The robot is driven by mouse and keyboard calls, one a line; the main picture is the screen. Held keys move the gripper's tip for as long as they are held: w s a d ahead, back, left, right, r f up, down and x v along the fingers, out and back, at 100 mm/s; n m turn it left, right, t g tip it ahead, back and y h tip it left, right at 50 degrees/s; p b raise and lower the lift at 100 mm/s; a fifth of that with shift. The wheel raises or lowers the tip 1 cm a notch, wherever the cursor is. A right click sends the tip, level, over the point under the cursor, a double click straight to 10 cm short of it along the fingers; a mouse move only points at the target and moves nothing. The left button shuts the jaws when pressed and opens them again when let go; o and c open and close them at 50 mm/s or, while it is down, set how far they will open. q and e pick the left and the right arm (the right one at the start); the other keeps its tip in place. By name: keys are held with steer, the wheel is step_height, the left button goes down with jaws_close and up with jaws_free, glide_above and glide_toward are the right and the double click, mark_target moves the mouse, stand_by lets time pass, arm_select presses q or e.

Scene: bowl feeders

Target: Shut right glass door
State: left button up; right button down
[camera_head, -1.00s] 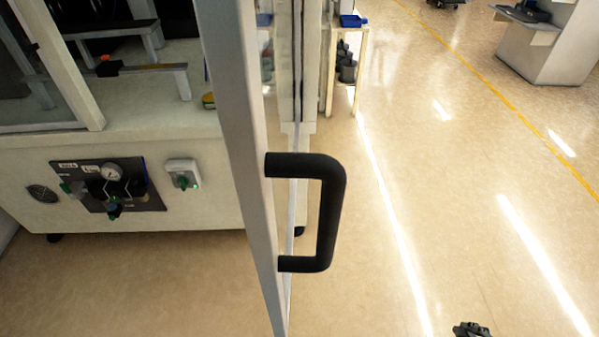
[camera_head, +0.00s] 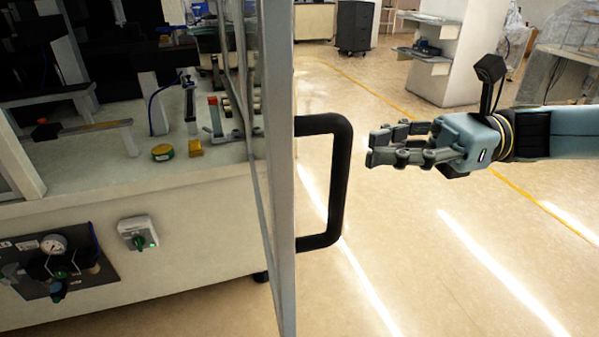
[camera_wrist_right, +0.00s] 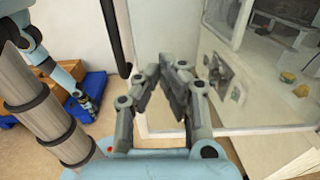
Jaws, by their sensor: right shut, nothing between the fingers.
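The right glass door (camera_head: 281,170) stands open, seen nearly edge-on in the head view, with its pale metal frame upright in the middle. Its black D-shaped handle (camera_head: 342,185) sticks out to the right of the frame. My right gripper (camera_head: 370,148) is shut and empty, to the right of the handle, pointing left at its upper half; a gap shows between them. In the right wrist view a black bar, seemingly the handle (camera_wrist_right: 111,38), is left of the fingers (camera_wrist_right: 174,68). My left gripper (camera_wrist_right: 88,103) shows small at the left there; its jaws are unclear.
The machine's white cabinet (camera_head: 190,205) is on the left, with a gauge panel (camera_head: 55,265) and a switch (camera_head: 138,233). A yellow round part (camera_head: 162,152) lies on its deck.

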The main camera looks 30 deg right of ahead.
arm_select(q)
step_height(320, 180, down, 6)
steer(key=s+a+b, duration=0.1)
steer(key=s+b, duration=0.1)
steer(key=b, duration=0.3)
steer(key=shift+s, duration=0.15)
arm_select(e)
steer(key=x, duration=1)
arm_select(q)
steer(key=shift+r, duration=0.15)
arm_select(e)
steer(key=shift+w+a, duration=0.1)
steer(key=shift+a, duration=0.05)
